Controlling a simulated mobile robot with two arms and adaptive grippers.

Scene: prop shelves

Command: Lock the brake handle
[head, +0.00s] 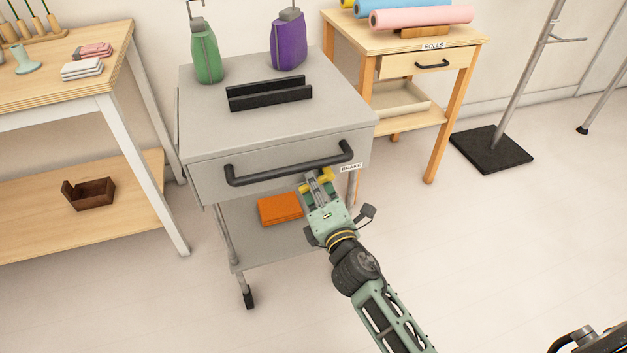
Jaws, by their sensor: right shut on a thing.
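A grey cart (215,120) stands in the middle, with a black bar handle (290,167) across its front. A small label reading BRAKE (351,167) is at the front right, below the bar. My right gripper (317,181) reaches up from below and is shut just under the bar's right part, left of the label. A slim grey piece, which looks like the brake handle (312,183), shows between its yellow-tipped fingers. The gripper hides most of this piece, so its angle is hard to tell. My left gripper is out of view.
Green (205,55) and purple (289,42) bottles and a black rack (269,93) stand on the cart. An orange block (280,209) lies on its lower shelf. A wooden bench (75,90) is left; a table labelled ROLLS (460,48) is right. The front floor is clear.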

